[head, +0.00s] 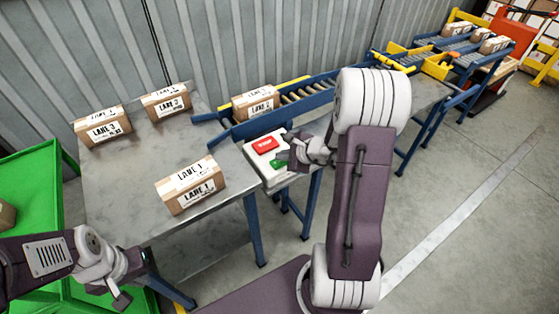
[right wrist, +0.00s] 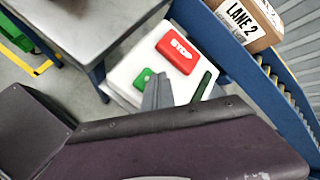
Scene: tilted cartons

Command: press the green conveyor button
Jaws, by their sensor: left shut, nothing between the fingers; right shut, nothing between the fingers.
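The green button (head: 276,163) is on the white control box (head: 252,155), below the red STOP button (head: 265,145) in the head view. My right gripper (head: 284,163) is shut and empty, with its tip over the box beside the green button and partly covering it. In the right wrist view the shut fingers (right wrist: 158,92) reach to the right edge of the green button (right wrist: 145,77); I cannot tell whether they touch it. The red STOP button (right wrist: 180,52) lies just beyond. My left gripper (head: 124,296) is shut and empty at lower left.
Labelled cartons stand on the grey table (head: 130,205), the nearest being a LANE 1 carton (head: 190,185). A LANE 2 carton (head: 255,102) is on the conveyor (head: 310,92) behind the control box. A green bin (head: 40,165) stands at left.

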